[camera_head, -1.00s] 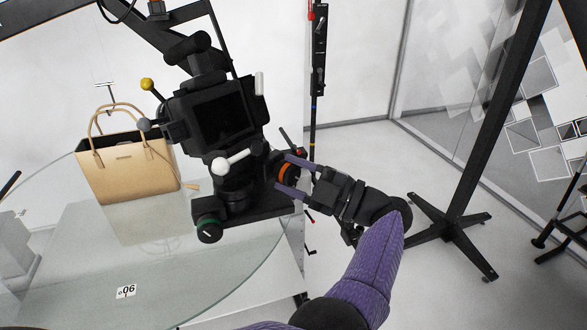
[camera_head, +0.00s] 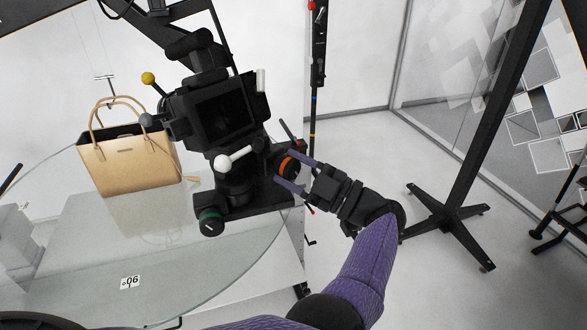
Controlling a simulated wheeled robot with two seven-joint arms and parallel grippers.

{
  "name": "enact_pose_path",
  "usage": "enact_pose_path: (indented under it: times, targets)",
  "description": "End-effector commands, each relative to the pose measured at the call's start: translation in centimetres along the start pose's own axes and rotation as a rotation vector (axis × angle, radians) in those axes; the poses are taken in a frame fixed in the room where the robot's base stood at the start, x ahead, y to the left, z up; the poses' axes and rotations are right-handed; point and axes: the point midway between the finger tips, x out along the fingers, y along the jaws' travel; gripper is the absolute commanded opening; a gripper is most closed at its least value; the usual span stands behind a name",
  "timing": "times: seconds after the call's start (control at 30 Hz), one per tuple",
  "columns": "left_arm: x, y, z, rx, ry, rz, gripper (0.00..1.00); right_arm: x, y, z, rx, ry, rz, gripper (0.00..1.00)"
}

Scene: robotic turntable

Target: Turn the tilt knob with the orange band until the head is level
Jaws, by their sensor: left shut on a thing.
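The black tilting head (camera_head: 222,108) stands over the glass table and leans slightly in the head view. The tilt knob with the orange band (camera_head: 286,166) is on the right side of its base. My left gripper (camera_head: 296,172) has one purple finger above the knob and one below, shut on it. The fingers and the base hide part of the knob. My right gripper is not in view.
A green-banded knob (camera_head: 209,222), a white-knobbed lever (camera_head: 222,162) and a yellow ball knob (camera_head: 148,78) are close by. A tan handbag (camera_head: 128,165) stands on the round glass table (camera_head: 225,270). A black stand (camera_head: 450,215) is at right.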

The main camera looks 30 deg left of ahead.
Motion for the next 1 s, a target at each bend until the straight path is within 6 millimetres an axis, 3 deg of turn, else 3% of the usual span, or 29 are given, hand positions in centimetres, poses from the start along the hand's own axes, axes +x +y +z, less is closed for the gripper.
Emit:
enact_pose_path:
  times: [0.03,0.17,0.43,0.57,0.67,0.8,1.0]
  targets:
    - [0.0,-0.1,0.1,0.002,-0.002,-0.001,0.61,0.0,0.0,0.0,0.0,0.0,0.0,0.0]
    - [0.0,-0.1,0.1,0.001,-0.002,-0.001,0.88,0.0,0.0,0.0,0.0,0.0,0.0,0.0]
    - [-0.1,0.0,0.0,0.0,-0.001,-0.001,0.9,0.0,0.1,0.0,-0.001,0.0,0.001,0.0]
    - [-1.3,-0.1,0.2,-0.002,-0.003,0.002,0.9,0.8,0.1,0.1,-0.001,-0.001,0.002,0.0]
    - [-3.8,-0.3,0.5,-0.003,-0.004,0.005,0.9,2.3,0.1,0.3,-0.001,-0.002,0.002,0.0]
    - [-8.1,-0.7,0.8,-0.001,0.001,0.008,0.9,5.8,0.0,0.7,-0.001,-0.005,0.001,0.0]
    - [-9.6,-0.6,0.7,-0.003,0.004,-0.003,0.9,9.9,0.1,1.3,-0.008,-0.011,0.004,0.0]
